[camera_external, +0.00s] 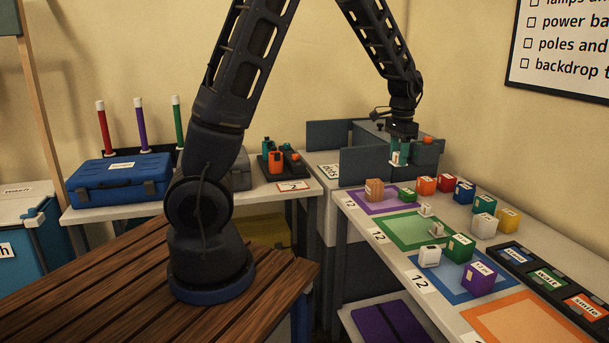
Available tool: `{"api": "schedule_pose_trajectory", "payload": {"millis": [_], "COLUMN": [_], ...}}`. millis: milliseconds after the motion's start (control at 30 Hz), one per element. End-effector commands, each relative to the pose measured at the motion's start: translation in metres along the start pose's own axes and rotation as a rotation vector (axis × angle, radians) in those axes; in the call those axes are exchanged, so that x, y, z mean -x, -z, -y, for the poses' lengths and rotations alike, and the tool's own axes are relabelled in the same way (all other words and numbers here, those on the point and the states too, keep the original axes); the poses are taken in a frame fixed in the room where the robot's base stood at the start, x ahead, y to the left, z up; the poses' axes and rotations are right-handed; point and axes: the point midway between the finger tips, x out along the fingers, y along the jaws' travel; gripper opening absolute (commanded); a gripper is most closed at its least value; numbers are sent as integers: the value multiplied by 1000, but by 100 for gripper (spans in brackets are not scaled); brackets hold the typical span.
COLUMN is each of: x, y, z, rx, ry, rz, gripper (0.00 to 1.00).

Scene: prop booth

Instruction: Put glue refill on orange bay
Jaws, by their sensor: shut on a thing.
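My gripper (400,155) is at the back of the right-hand table, above its far end and in front of the grey box. It is shut on a small teal-and-white thing (396,158), held upright. It is too small to tell if this is the glue refill. The orange bay (488,318) is an orange-bordered mat at the near right end of the table, far from my gripper. The part of it in view is empty; its near edge is cut off by the frame.
Between them lie purple (361,205), green (391,230) and blue (441,283) bays with small blocks on them. Several coloured blocks and a black tray (503,252) of labelled cards line the right side. Grey panels (365,166) stand near my gripper.

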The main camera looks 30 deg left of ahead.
Motion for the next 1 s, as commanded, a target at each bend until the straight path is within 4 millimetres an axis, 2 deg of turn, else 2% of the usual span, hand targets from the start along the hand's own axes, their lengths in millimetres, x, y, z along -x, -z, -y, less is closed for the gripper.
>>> {"api": "schedule_pose_trajectory", "payload": {"millis": [200, 500, 700, 900, 1000], "x": [-1, -1, -2, -2, -2], "y": [47, 90, 104, 106, 104], "z": [-80, -205, -292, -377, -411], "rx": [-165, -387, -528, -657, -707], "ry": [10, 18, 19, 15, 12], "rz": [5, 8, 7, 4, 3], "gripper": [17, 17, 17, 17, 17]}}
